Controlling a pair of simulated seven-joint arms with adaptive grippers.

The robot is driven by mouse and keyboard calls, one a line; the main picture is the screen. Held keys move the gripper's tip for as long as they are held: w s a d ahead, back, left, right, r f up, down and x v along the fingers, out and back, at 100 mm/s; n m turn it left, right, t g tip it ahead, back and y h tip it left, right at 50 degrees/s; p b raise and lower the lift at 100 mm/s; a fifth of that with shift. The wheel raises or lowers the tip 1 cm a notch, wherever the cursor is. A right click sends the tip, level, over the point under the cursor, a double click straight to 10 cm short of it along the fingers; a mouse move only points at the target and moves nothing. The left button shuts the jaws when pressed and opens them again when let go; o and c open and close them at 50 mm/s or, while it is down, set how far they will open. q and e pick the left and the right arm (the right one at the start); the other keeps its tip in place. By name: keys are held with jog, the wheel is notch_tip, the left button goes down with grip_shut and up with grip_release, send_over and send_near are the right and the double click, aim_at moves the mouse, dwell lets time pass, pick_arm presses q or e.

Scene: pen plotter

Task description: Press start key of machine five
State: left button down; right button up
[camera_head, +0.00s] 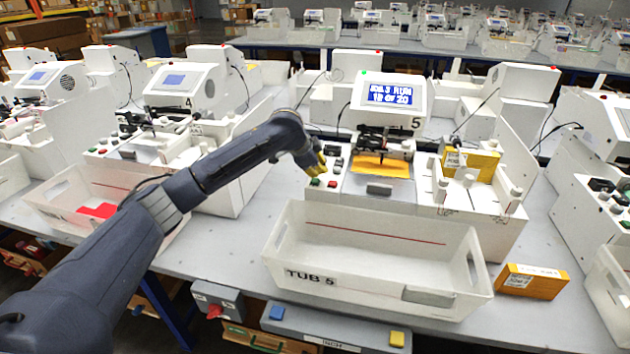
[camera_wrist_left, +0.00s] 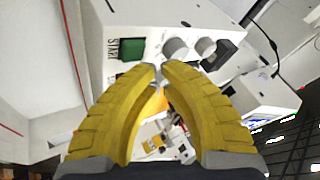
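Machine five (camera_head: 388,97) stands mid-view in the head view, with a "5" on its front and a lit blue screen that seems to read "RUN". Its green start key (camera_head: 316,182) is on the left panel, beside a red key (camera_head: 332,184). In the left wrist view the square green key (camera_wrist_left: 132,48) sits next to the label "START" (camera_wrist_left: 113,47). My left gripper (camera_head: 318,163) is over this panel, its yellow fingers pointing down. In the wrist view its fingertips (camera_wrist_left: 160,70) come together, empty, just beside the green key; contact cannot be told. My right gripper is not in view.
A white tub marked "TUB 5" (camera_head: 375,292) stands in front of the machine. A yellow-orange box (camera_head: 532,281) lies to its right, and another (camera_head: 470,163) rests on the machine's right side. Machine four (camera_head: 187,88) is to the left. Grey knobs (camera_wrist_left: 190,48) rise near the key.

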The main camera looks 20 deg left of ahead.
pick_arm(q)
jog(key=shift+r, duration=2.5)
